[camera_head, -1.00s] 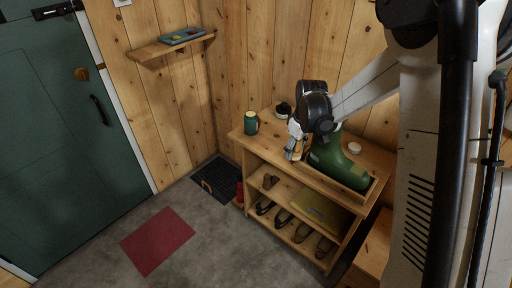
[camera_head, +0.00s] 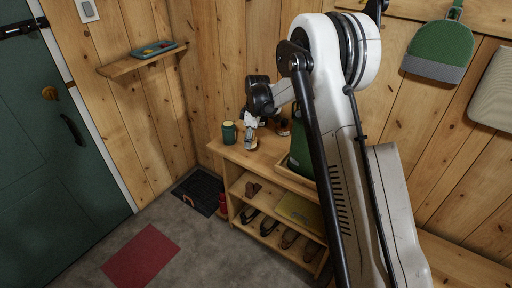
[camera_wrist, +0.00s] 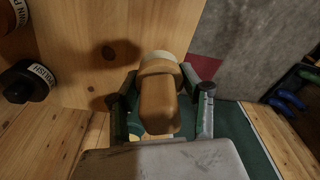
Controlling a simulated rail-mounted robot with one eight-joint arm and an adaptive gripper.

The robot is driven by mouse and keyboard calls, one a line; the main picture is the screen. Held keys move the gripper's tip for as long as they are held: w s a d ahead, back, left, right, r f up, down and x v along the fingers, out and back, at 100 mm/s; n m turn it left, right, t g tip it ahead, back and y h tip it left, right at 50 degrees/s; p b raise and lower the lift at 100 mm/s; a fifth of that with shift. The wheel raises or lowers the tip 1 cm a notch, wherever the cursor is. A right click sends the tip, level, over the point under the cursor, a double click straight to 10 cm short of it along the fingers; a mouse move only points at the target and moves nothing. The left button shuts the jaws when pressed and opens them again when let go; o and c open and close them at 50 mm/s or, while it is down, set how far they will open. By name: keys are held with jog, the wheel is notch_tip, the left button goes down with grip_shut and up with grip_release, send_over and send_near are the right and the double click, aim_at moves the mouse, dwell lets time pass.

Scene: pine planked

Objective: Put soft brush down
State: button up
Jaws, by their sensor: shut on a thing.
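My gripper (camera_head: 249,134) is shut on the soft brush and is over the left part of the wooden shoe bench top (camera_head: 238,156). In the wrist view the soft brush (camera_wrist: 158,95) shows as a rounded tan wooden body with a pale end, between the two fingers of my gripper (camera_wrist: 165,100). The brush casts a shadow on the bench top beside it. I cannot tell whether its lower end touches the wood. In the head view the brush (camera_head: 250,145) is small and partly covered by my gripper.
A green jar (camera_head: 229,133) stands left of my gripper, and a dark tin (camera_head: 283,128) stands to its right. A green boot (camera_head: 300,158) is partly hidden by my arm. A polish tin (camera_wrist: 28,82) shows in the wrist view.

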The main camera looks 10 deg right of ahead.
aim_at(256, 152)
jog(key=w+d+f, duration=0.2)
jog(key=d, duration=0.1)
jog(key=shift+w+d+f, duration=0.15)
jog(key=shift+f, duration=2.05)
jog(key=shift+f, duration=0.2)
jog(key=o, duration=1.2)
jog(key=shift+r, duration=0.15)
notch_tip(256, 152, up, 12)
jog(key=d, duration=0.1)
jog(key=shift+s+d, duration=0.2)
jog(key=shift+s, duration=0.15)
